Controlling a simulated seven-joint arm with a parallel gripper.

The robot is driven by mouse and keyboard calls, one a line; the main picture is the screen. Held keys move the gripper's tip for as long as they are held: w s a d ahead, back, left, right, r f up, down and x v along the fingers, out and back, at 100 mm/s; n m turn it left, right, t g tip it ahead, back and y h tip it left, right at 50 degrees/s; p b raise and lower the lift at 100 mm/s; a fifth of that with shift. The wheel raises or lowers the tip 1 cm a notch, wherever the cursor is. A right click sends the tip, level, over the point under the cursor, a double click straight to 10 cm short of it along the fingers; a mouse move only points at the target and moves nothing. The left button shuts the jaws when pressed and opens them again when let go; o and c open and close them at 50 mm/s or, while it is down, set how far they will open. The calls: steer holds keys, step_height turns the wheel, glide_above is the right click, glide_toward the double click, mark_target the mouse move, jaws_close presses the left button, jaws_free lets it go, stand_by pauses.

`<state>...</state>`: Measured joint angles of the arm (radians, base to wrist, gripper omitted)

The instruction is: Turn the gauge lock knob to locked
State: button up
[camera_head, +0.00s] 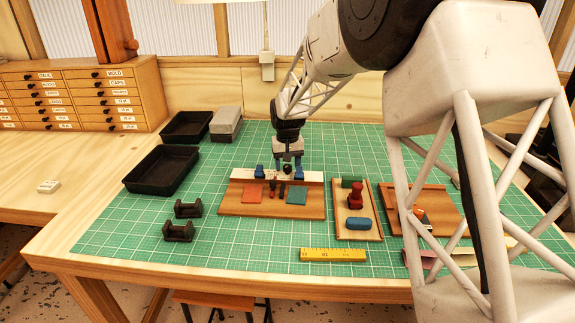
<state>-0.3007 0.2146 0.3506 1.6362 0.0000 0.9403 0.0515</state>
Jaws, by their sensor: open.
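A wooden gauge board (235,208) with a pale fence (312,178) along its back lies on the green mat. A red square (252,195) and a green square (297,195) lie on it. Small dark and red parts (272,188) stand between the squares. A dark round knob-like part (287,169) shows by the fence, but I cannot tell for sure that it is the lock knob or how it is turned. My gripper (287,165) is open, pointing down over the fence. Its fingers overlap these small parts, so contact is unclear.
Right of the board are a tray (342,232) with red, blue and green pieces and another wooden board (440,200). A yellow ruler (333,255) lies in front. Two black holders (188,208) (178,231) and black bins (160,172) stand left. The mat's front left is clear.

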mark_target(287, 167)
steer(key=shift+r, duration=3.75)
steer(key=n, duration=0.7)
steer(key=shift+s+a, duration=0.1)
steer(key=shift+s, duration=0.05)
steer(key=shift+f, duration=0.1)
steer(key=shift+f, duration=3.85)
steer(key=shift+c, duration=0.3)
